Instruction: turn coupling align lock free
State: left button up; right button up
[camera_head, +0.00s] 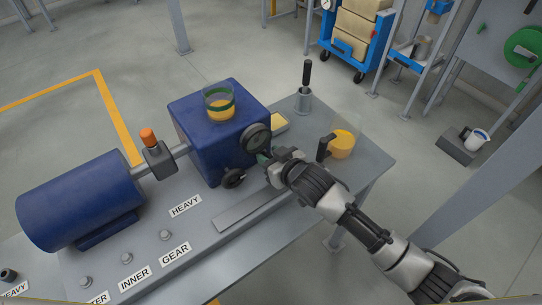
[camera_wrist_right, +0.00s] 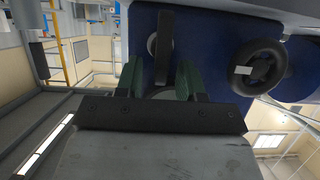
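A blue motor (camera_head: 80,200) and a blue gearbox (camera_head: 195,130) stand on the grey bench, joined by a grey shaft. A dark grey block (camera_head: 158,160) with an orange cap (camera_head: 148,137) sits at the shaft; I take it for the coupling's lock. A dark round disc (camera_head: 256,138) and a black handwheel (camera_head: 233,178) are on the gearbox's near side. My right gripper (camera_head: 266,158) is at the disc. In the wrist view, its green-padded fingers (camera_wrist_right: 160,82) stand apart, either side of a dark bar (camera_wrist_right: 164,40); contact is unclear. My left gripper is out of view.
A clear cup with yellow contents (camera_head: 219,104) stands on the gearbox. A yellow tub (camera_head: 342,145) and an upright black handle (camera_head: 306,75) are on the bench's right part. Labels and small knobs line the front left. A blue cart (camera_head: 355,40) stands behind.

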grip_shut()
jog(key=shift+s+a+n+h+p, duration=0.2)
jog(key=shift+n+h+p, duration=0.1)
jog(key=shift+n+p, duration=0.3)
jog(key=shift+s+a+n+t+h, duration=0.1)
jog(key=shift+a+n+t+h, duration=0.05)
jog(key=shift+n+t+h, duration=0.2)
jog(key=shift+a+f+n+t+h+p, duration=0.1)
jog(key=shift+n+t+h+p, duration=0.2)
jog(key=shift+n, duration=0.25)
jog(key=shift+s+a+f+n+t+h, duration=0.25)
jog(key=shift+n+t, duration=0.1)
jog(key=shift+n, duration=0.45)
